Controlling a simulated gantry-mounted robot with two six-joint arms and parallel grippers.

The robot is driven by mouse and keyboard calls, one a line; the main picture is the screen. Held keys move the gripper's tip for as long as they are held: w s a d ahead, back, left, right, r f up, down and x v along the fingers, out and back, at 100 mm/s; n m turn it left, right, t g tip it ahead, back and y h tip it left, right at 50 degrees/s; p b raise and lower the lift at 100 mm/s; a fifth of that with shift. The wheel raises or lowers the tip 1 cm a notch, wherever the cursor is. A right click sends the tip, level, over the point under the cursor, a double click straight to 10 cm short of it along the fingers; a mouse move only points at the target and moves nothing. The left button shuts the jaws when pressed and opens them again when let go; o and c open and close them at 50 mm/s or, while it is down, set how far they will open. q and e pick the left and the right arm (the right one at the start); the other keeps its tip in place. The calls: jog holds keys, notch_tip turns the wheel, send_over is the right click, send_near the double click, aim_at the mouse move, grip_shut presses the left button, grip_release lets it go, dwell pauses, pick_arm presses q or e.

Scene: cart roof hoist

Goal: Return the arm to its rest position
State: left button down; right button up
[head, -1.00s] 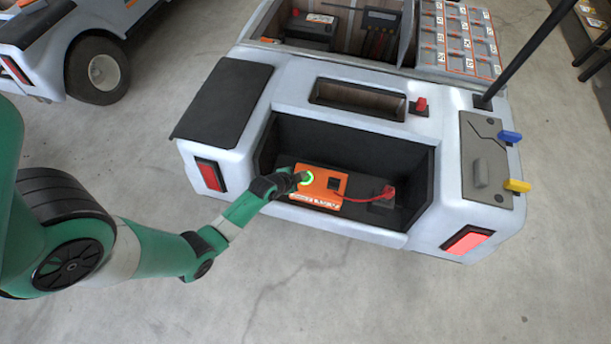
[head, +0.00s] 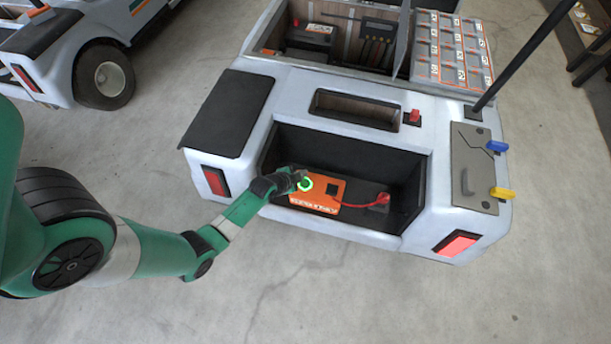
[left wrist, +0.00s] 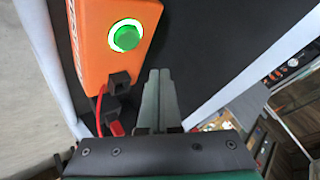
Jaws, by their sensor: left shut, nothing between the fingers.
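My left arm (head: 150,252) is green and reaches in from the left of the head view. Its gripper (head: 302,180) is at the front of the cart's rear bay, beside the orange box. In the left wrist view the two fingers (left wrist: 160,95) are together with nothing between them. The orange box (head: 327,197) sits on the bay floor and has a green-lit round button (head: 306,184). In the left wrist view the button (left wrist: 126,37) glows at the upper left, apart from the fingertips. My right gripper is in neither view.
The white cart (head: 350,135) surrounds the bay with raised walls. A red plug (head: 382,198) and cable join the box. A dark pole (head: 525,55) rises at the right. A second cart (head: 75,50) stands at upper left. The floor in front (head: 400,300) is clear.

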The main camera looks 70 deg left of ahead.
pick_arm(q)
jog(key=shift+r+p, duration=0.45)
jog(key=shift+r, duration=0.45)
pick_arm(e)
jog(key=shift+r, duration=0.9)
